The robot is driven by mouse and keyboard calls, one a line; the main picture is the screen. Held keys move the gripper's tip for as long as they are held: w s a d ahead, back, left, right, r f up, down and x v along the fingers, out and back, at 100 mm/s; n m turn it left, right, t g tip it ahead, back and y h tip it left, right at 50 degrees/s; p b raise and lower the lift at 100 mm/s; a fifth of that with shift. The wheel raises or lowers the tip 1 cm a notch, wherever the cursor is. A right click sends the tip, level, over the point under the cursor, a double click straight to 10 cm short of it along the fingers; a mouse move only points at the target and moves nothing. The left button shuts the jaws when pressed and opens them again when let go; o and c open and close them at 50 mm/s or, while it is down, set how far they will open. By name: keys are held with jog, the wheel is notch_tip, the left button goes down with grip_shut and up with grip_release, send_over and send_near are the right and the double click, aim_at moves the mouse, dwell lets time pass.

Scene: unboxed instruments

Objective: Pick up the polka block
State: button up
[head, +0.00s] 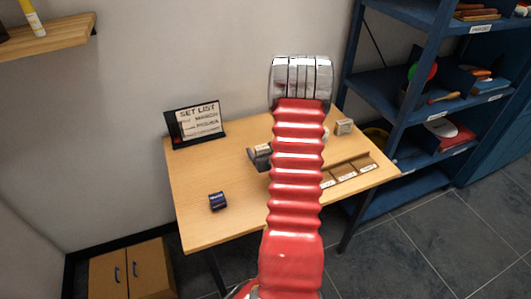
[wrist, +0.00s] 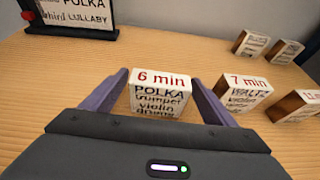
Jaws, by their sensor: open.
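The polka block (wrist: 160,95) is a pale block with "6 min" in red and "POLKA, trumpet, violin, drums" in black on its face. It stands upright on the wooden table in the wrist view. My gripper (wrist: 159,82) is open, with one purple-grey finger on each side of the block. A narrow gap shows at the left finger; the right finger is very close, and I cannot tell whether it touches. The block's lower edge is partly hidden by the gripper body. In the head view my red arm covers much of the table's middle.
The waltz block (wrist: 247,92) stands just right of my right finger. Other blocks (wrist: 250,45) (wrist: 284,52) (wrist: 297,105) stand beyond and to the right. A set list sign (head: 200,121) stands at the table's back left. A small dark blue box (head: 217,201) lies front left.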

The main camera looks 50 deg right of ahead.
jog(key=shift+x, duration=1)
jog(key=c, duration=1.1)
jog(key=shift+r, duration=0.1)
jog(key=shift+c, duration=0.2)
notch_tip(320, 180, up, 10)
